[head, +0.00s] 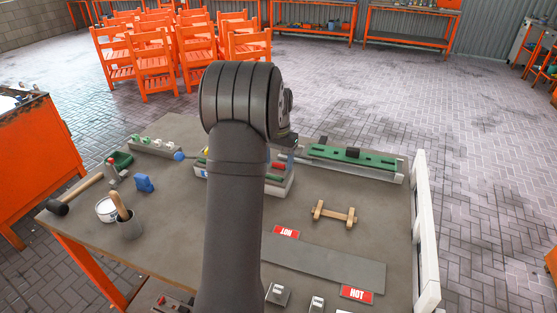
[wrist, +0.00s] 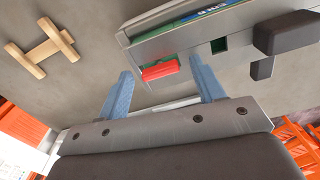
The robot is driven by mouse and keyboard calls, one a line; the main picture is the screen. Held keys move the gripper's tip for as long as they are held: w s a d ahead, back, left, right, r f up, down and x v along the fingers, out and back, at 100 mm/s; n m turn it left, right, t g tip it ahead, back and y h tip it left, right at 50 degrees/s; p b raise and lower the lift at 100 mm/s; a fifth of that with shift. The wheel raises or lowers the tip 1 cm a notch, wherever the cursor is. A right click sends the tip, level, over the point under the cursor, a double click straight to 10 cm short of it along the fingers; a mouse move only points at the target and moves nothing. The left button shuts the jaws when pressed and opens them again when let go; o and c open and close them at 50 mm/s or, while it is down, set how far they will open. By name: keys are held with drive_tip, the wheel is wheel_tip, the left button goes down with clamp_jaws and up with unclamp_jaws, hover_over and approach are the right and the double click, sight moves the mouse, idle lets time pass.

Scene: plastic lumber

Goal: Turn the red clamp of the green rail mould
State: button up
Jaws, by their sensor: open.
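A long green rail mould (head: 350,156) with a dark block at its middle lies on a pale base at the table's back right. In the wrist view, a red clamp-like piece (wrist: 160,70) juts from the edge of a grey body (wrist: 145,44) with a green strip (wrist: 212,12). My gripper (wrist: 163,90) is open, one blue finger on each side of the red piece; I cannot tell whether either touches it. In the head view, my arm partly hides a pale tray (head: 281,190) holding red and green pieces; I cannot tell surely which body the wrist view shows.
A dark block (wrist: 285,35) stands close right of my gripper in the wrist view. A wooden H-shaped piece (head: 333,214) and a grey plate (head: 325,266) with red labels lie nearer. A mallet (head: 78,193) and cups are at the left. A white rail (head: 425,235) edges the right.

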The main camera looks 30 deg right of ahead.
sight(278, 164)
drive_tip(key=c, duration=1)
drive_tip(key=shift+n, duration=0.6)
drive_tip(key=o, duration=1)
wheel_tip(278, 164, up, 18)
drive_tip(key=shift+f, duration=0.25)
wheel_tip(278, 164, down, 18)
drive_tip(key=shift+r, duration=0.25)
